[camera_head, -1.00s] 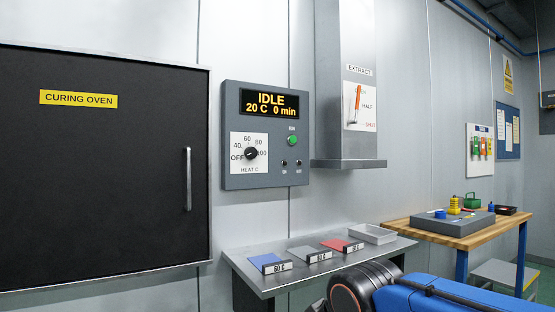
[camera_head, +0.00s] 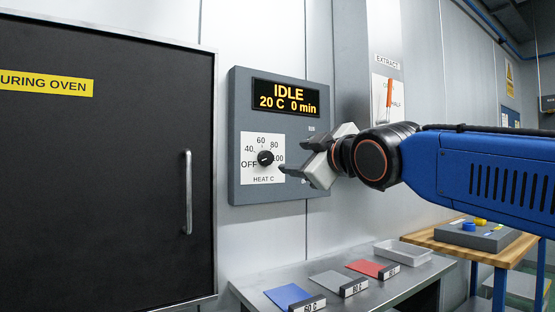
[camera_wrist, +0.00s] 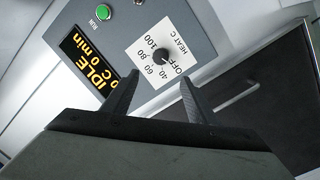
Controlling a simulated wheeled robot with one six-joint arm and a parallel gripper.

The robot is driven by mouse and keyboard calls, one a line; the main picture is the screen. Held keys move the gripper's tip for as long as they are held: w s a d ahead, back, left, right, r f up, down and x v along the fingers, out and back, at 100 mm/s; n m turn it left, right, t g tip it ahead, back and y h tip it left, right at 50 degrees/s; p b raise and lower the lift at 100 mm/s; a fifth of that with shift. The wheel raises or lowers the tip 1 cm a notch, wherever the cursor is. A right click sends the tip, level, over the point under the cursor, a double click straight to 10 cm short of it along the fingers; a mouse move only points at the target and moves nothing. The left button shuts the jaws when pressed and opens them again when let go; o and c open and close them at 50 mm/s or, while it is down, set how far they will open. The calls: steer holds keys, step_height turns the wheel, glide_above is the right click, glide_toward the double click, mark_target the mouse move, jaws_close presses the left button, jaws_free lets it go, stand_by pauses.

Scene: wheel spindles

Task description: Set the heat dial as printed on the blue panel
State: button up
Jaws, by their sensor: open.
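The heat dial (camera_head: 265,158) is a black knob on a white scale marked OFF, 40, 60, 80 and 100, on the grey oven control box (camera_head: 238,135). Its mark appears to point to OFF. The display (camera_head: 289,97) reads IDLE, 20 C, 0 min. My gripper (camera_head: 298,157) is open and empty, just right of the dial and in front of the box. In the wrist view the dial (camera_wrist: 160,54) shows beyond and between the fingertips (camera_wrist: 160,77), apart from them.
The black curing oven door (camera_head: 100,170) with its vertical handle (camera_head: 188,190) is left of the box. Grey (camera_head: 331,280) and red (camera_head: 365,267) panels and a tray (camera_head: 402,251) share the metal shelf. The extract lever (camera_head: 389,93) is at upper right. A green button (camera_wrist: 104,12) is on the box.

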mark_target(267, 158)
steer(key=x, duration=1.5)
steer(key=shift+w+a, duration=0.25)
steer(key=shift+w, duration=0.05)
steer(key=c, duration=1.1)
